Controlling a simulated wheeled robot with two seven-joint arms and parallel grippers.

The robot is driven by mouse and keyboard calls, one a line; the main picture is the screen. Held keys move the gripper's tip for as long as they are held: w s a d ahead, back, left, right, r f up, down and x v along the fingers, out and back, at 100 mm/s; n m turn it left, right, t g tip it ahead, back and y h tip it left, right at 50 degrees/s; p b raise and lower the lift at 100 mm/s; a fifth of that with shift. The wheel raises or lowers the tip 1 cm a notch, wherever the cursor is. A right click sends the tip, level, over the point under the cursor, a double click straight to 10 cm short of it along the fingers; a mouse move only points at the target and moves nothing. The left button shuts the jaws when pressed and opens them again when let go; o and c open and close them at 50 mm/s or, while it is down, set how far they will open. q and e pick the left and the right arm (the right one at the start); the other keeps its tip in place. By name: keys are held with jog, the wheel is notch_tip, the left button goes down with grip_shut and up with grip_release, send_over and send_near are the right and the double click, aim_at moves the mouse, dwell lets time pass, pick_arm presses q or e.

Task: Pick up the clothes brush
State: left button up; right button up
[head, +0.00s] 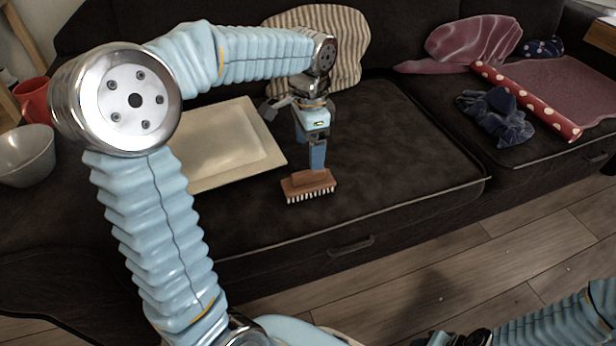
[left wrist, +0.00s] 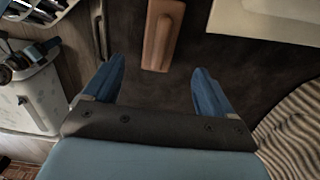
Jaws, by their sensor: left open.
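The clothes brush (head: 308,186) has a brown wooden body and pale bristles. It lies on the dark sofa seat near its front edge, in front of the cream tray. My left gripper (head: 317,166) points down just above and behind the brush in the head view. In the left wrist view the brush (left wrist: 162,38) shows at the top, ahead of the two blue fingers of my left gripper (left wrist: 160,88). The fingers are spread with nothing between them, and the brush lies beyond their tips. My right arm shows at the bottom right of the head view; its fingers are not clear.
A cream tray (head: 228,146) lies left of the brush. A striped cushion (head: 345,35) leans behind my left gripper. A metal bowl (head: 27,155) and red mug (head: 36,100) stand at far left. Dark blue cloth (head: 497,116) and a dotted red roll (head: 525,100) lie right.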

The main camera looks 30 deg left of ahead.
aim_at(307, 173)
pick_arm(q)
notch_tip(307, 173, down, 7)
jog(key=shift+r+b, duration=0.1)
jog(key=shift+b, duration=0.55)
notch_tip(307, 173, down, 5)
jog(key=shift+s+a+f+b, duration=0.1)
jog(key=shift+a+b, duration=0.05)
jog(key=shift+b, duration=0.55)
jog(key=c, duration=1.1)
jog(key=shift+r, duration=0.2)
jog(key=shift+r, duration=0.25)
jog(key=r, duration=0.2)
jog(key=r+p, duration=0.1)
jog(key=shift+s+r, duration=0.3)
jog(key=s+r+p, duration=0.2)
jog(key=s+r, duration=0.6)
jog(key=s, duration=0.5)
jog(key=shift+s+r, duration=0.2)
jog(key=shift+r, duration=0.15)
